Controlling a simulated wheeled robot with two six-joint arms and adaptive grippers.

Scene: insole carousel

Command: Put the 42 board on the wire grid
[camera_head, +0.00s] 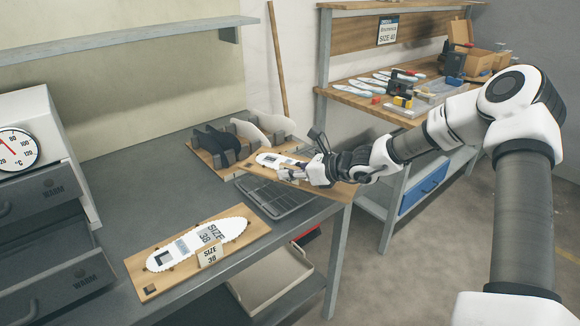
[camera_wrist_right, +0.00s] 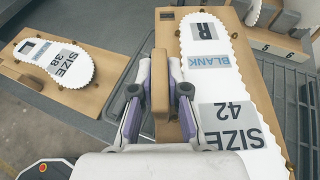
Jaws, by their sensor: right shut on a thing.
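The 42 board is a wooden board with a white scalloped insole marked R, BLANK and SIZE 42 (camera_wrist_right: 222,95); in the head view (camera_head: 343,190) it is partly covered by my right gripper (camera_head: 308,172). In the wrist view my right gripper (camera_wrist_right: 160,100) is shut on the board's upright wooden tab. The dark wire grid (camera_head: 278,200) lies on the bench, and the board overlaps its back part. Part of the grid's rim also shows in the wrist view (camera_wrist_right: 127,108). I cannot tell whether the board touches the grid. My left gripper is not in view.
The size 38 board (camera_head: 150,280) lies on the grey bench, nearer than the grid. Behind is a wooden rack (camera_head: 205,158) holding dark and pale insoles. A box with a dial (camera_head: 40,120) and WARM drawers stands left. A second workbench (camera_head: 355,97) is at back right.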

